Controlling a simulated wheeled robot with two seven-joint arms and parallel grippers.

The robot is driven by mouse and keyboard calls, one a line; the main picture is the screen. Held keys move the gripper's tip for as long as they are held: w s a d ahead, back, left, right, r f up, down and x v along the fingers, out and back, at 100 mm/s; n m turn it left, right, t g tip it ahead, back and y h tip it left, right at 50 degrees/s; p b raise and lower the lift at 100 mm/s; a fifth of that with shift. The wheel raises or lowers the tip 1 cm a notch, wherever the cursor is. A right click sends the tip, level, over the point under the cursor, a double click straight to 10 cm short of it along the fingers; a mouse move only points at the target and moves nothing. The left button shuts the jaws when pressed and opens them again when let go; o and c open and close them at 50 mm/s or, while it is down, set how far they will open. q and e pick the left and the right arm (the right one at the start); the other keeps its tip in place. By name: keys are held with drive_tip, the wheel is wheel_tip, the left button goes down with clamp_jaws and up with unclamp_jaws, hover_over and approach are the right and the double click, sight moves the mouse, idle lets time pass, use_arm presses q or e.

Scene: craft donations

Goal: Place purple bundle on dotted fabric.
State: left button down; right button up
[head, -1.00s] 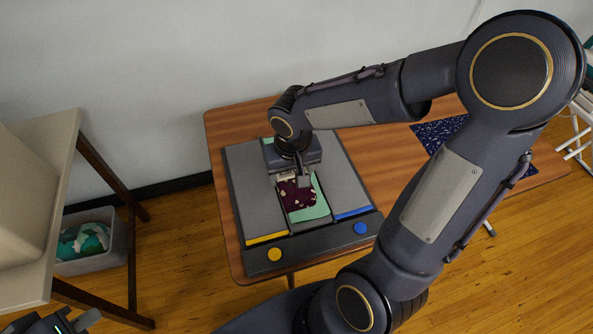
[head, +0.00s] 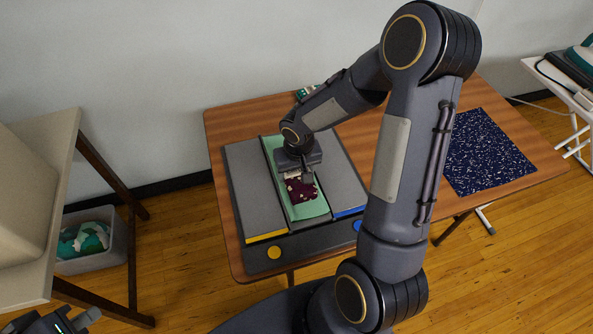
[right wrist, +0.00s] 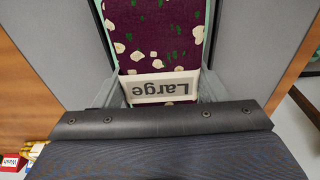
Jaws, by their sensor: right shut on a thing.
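The purple bundle (head: 302,190) is dark purple cloth with pale and green spots. A white band reading "Large" shows around it in the right wrist view (right wrist: 165,88). It is at the green middle strip (head: 312,210) of the grey board; I cannot tell if it touches the strip. My right gripper (head: 297,172) is shut on the bundle at its banded end. The dotted fabric (head: 484,150), dark blue with white dots, lies flat on the table's right part. My left gripper (head: 75,322) is partly in view at the bottom left corner; its jaws are unclear.
The grey board (head: 245,178) with yellow and blue marks lies on the wooden table (head: 225,130). A small green item (head: 305,92) is at the table's back edge. A bin with cloth (head: 107,262) stands at left. A white stand (head: 560,90) is at right.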

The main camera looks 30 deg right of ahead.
drive_tip(key=shift+s+f+b, duration=0.1)
drive_tip(key=shift+f+b, duration=0.3)
drive_tip(key=shift+b, duration=0.05)
drive_tip(key=shift+s+a+f+b, duration=0.1)
drive_tip(key=shift+f+b, duration=0.25)
drive_tip(key=shift+b, duration=0.05)
drive_tip(key=c, duration=0.3)
drive_tip(key=o, duration=1.2)
drive_tip(key=shift+o, duration=1.3)
